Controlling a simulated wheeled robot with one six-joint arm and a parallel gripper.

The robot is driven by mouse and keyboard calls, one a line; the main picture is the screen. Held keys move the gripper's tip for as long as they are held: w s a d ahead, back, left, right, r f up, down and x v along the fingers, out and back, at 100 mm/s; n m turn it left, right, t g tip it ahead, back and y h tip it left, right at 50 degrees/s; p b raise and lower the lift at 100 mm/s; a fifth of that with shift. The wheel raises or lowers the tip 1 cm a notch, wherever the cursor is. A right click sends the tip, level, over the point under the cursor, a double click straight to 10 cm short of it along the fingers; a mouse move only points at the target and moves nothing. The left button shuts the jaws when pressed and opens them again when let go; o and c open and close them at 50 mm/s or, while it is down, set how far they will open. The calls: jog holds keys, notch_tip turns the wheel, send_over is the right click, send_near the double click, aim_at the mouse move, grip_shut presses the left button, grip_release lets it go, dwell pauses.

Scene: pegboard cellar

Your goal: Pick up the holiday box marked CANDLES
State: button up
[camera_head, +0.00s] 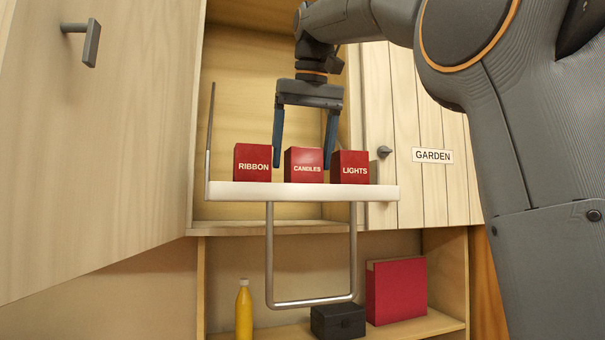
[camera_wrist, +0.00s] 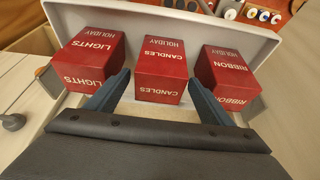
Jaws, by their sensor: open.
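The red box marked CANDLES (camera_head: 304,165) stands in the middle of a white pull-down shelf (camera_head: 300,192), between the red boxes marked RIBBON (camera_head: 252,163) and LIGHTS (camera_head: 350,167). My gripper (camera_head: 303,160) is open and points down at the shelf, one finger on each side of the CANDLES box. In the wrist view the CANDLES box (camera_wrist: 161,68) lies ahead between the fingertips (camera_wrist: 158,88), with the LIGHTS box (camera_wrist: 90,60) at left and the RIBBON box (camera_wrist: 226,78) at right. Whether the fingers touch any box I cannot tell.
A metal handle (camera_head: 311,303) hangs below the shelf. An open cabinet door (camera_head: 90,150) is at left, a closed door labelled GARDEN (camera_head: 432,156) at right. Below are a yellow bottle (camera_head: 244,310), a black box (camera_head: 338,321) and a red binder-like box (camera_head: 397,290).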

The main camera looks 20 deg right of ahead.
aim_at(301, 173)
jog(key=shift+p+x, duration=0.65)
jog(key=shift+x, duration=1.5)
jog(key=c, duration=1.2)
